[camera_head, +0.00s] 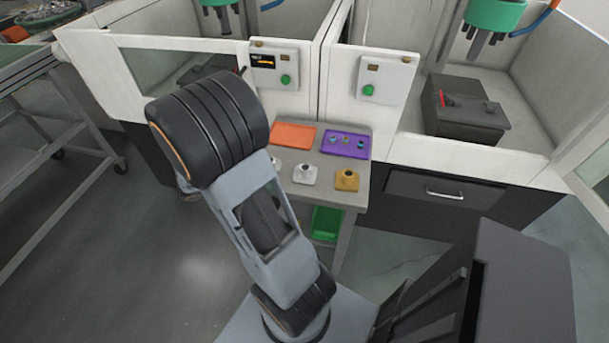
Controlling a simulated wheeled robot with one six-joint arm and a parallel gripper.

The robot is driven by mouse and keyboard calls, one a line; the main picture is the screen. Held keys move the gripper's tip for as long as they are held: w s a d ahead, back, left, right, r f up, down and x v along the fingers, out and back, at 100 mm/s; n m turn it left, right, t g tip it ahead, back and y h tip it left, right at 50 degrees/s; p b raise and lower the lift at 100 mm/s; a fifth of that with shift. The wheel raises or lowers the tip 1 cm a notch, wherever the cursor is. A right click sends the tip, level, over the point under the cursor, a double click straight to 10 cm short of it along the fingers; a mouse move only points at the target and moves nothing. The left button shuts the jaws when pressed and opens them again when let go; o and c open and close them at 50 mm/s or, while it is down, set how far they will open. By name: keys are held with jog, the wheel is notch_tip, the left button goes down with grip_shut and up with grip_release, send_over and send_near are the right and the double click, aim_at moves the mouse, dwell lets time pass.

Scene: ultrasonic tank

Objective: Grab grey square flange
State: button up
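A light grey square flange (305,174) with a raised round neck lies on a small grey table (359,197), near its front edge. To its right is a gold square flange (346,181) of similar shape. To its left, a pale piece (276,163) is partly hidden by my arm, so its full shape cannot be told. My arm rises across the picture to the left of the flanges. My gripper cannot be seen.
An orange tray (294,135) and a purple tray (345,144) with several small parts lie behind the flanges. A green bin (326,223) is under the table. White machine enclosures with control boxes (386,76) stand behind. Open floor lies at left.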

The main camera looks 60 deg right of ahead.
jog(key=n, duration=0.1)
send_near(305, 168)
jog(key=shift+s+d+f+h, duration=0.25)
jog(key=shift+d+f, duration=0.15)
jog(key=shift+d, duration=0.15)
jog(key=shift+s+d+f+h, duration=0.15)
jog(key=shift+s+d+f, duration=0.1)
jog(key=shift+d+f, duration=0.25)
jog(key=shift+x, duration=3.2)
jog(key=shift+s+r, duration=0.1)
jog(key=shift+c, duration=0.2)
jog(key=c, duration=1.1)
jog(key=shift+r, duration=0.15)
